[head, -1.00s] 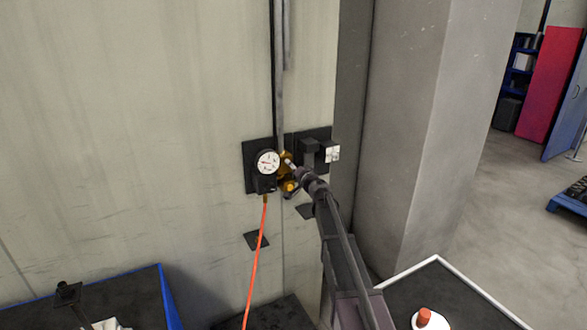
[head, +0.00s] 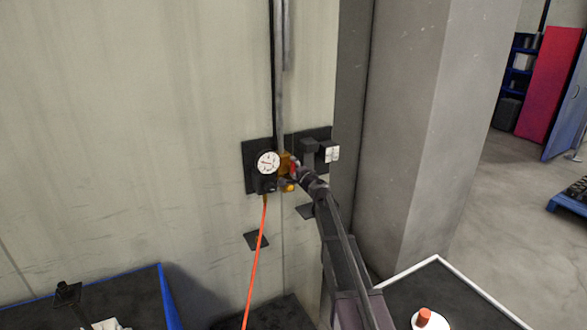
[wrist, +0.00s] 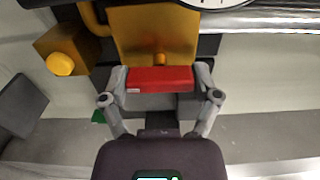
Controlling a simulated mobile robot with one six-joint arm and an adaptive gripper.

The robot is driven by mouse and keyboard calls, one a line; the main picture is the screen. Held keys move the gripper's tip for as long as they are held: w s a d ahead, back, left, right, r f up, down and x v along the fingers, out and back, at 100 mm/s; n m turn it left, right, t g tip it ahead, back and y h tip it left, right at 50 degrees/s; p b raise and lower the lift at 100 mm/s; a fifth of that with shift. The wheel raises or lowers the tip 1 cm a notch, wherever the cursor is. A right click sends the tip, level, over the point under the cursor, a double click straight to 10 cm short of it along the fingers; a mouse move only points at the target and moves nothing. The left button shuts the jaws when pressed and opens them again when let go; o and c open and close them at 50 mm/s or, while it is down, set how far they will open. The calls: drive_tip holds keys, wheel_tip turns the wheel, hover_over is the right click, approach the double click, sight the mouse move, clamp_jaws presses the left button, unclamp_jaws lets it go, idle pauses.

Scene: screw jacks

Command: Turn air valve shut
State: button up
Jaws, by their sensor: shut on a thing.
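The air valve is a brass body (wrist: 152,38) on a dark wall plate, beside a round white pressure gauge (head: 268,162). Its red handle (wrist: 160,79) lies crosswise in the wrist view, just below the brass body. My gripper (wrist: 160,84) is shut on the red handle, one finger at each end of it. In the head view a sliver of the red handle (head: 293,167) shows at the end of my arm. My gripper hides part of the valve there.
An orange hose (head: 257,258) hangs from below the gauge. A yellow knob (wrist: 61,64) sits left of the valve in the wrist view. A dark bracket with a white block (head: 332,154) juts from the wall just right. A grey pillar (head: 400,130) stands further right.

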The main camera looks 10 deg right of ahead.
drive_tip(key=shift+w, duration=0.1)
idle(0.3)
drive_tip(key=o, duration=1)
drive_tip(key=shift+c, duration=0.2)
drive_tip(key=v, duration=1.2)
